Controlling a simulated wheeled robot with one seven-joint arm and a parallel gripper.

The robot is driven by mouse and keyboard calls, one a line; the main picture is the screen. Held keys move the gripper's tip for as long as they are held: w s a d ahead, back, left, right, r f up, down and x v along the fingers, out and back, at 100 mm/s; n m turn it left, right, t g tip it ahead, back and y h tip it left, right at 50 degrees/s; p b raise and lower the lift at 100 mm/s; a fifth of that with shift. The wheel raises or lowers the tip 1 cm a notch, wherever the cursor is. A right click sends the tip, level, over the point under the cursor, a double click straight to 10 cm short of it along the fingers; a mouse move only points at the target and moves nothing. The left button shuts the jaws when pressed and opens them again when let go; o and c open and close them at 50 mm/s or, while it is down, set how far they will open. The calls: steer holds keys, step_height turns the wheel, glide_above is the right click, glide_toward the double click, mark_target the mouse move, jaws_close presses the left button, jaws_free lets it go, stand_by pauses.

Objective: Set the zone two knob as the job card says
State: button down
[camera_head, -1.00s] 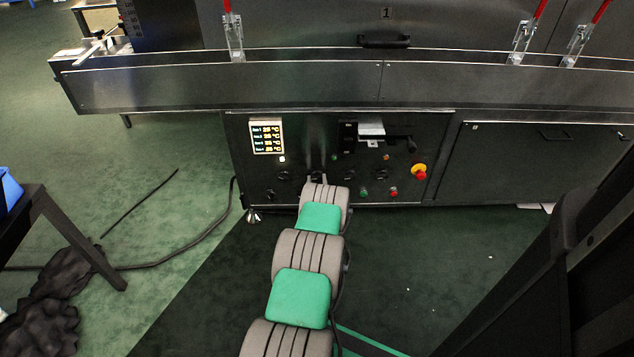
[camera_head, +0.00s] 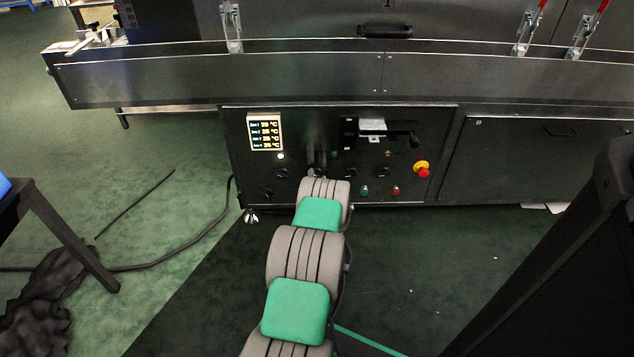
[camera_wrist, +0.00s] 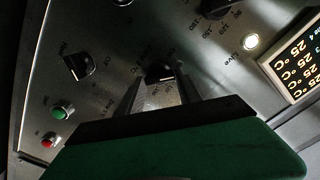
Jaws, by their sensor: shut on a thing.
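In the wrist view, my gripper (camera_wrist: 159,82) has its two fingers on either side of a small black knob (camera_wrist: 158,71) on the dark control panel, and is shut on it. The lettering around this knob is too small and dark to read, so I cannot tell its zone or setting. In the head view, my gripper (camera_head: 316,173) is at the panel's lower middle, mostly hidden by my arm. A lit temperature display (camera_head: 265,132) shows several zone lines near 25 °C. I cannot make out a readable job card.
Other black knobs (camera_wrist: 79,66) (camera_wrist: 213,8) flank the held one. Green (camera_wrist: 62,110) and red (camera_wrist: 48,140) buttons and a lit lamp (camera_wrist: 251,41) are nearby. A red-and-yellow stop button (camera_head: 421,169) is at the panel's right. A metal ledge (camera_head: 220,82) juts out above.

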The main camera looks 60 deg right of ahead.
steer(key=m+b, duration=0.1)
steer(key=m, duration=0.4)
steer(key=shift+f, duration=0.1)
steer(key=m+b, duration=0.1)
steer(key=m, duration=1.5)
steer(key=shift+f+m, duration=0.1)
steer(key=shift+m, duration=0.3)
steer(key=c, duration=1.1)
jaws_free()
steer(key=shift+w, duration=0.1)
steer(key=shift+o, duration=1.4)
steer(key=shift+s+d, duration=0.1)
steer(key=shift+s, duration=0.1)
